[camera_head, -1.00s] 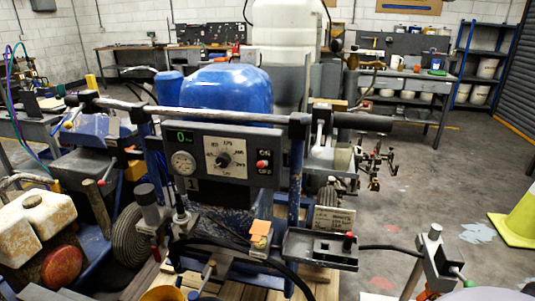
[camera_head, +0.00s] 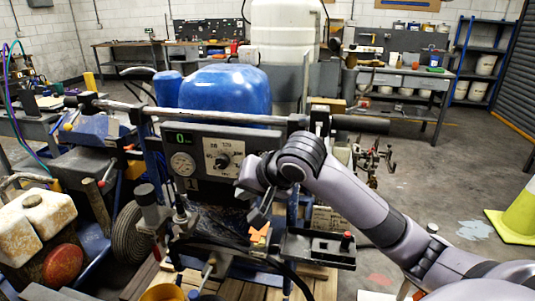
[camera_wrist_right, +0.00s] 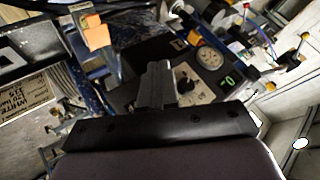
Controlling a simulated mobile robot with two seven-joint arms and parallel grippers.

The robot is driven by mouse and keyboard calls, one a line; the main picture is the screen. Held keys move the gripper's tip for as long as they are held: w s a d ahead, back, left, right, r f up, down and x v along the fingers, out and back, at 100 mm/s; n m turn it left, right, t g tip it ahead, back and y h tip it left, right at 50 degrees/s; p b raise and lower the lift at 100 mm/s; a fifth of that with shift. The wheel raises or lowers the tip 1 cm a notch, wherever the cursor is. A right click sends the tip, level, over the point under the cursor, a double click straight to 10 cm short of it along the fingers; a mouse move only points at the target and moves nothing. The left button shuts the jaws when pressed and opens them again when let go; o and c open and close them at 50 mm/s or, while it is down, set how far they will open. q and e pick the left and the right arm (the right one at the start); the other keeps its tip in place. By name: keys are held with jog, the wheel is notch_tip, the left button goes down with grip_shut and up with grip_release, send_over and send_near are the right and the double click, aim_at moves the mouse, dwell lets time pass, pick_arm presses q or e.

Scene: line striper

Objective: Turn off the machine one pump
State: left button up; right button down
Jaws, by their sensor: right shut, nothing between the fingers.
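The machine one control panel (camera_head: 197,142) is in the middle of the head view, with a green display, a round gauge (camera_head: 182,162), a white dial plate with a black knob (camera_head: 222,161) and a "1" label. The panel's right end, with the red ON/OFF switch, is hidden behind my right arm. My right gripper (camera_head: 260,208) is shut and empty, in front of the panel's lower right. In the right wrist view, its fingers (camera_wrist_right: 156,76) point at the panel (camera_wrist_right: 128,75), left of the knob (camera_wrist_right: 184,82). I cannot tell whether they touch. My left gripper is not in view.
A handlebar (camera_head: 225,117) runs above the panel; a blue tank (camera_head: 227,92) stands behind. A yellow cone (camera_head: 515,215) stands right.

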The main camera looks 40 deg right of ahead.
jog(key=s+d+r+m+h, duration=0.1)
jog(key=s+d+r+m, duration=0.1)
jog(key=r, duration=0.5)
jog(key=s+d+r+m+g+h, duration=0.1)
jog(key=s+d+r+m+h, duration=0.1)
jog(key=d+r, duration=0.3)
notch_tip(320, 180, up, 3)
jog(key=shift+s+d+r+m+h, duration=0.1)
jog(key=shift+s+d+m+h, duration=0.2)
jog(key=shift+s+m, duration=0.55)
jog(key=shift+w+a, duration=0.1)
jog(key=a+f+x, duration=0.1)
jog(key=a+x, duration=0.1)
jog(key=x, duration=1.1)
jog(key=shift+s+a+p, duration=0.3)
jog(key=shift+s, duration=0.05)
jog(key=shift+f, duration=0.1)
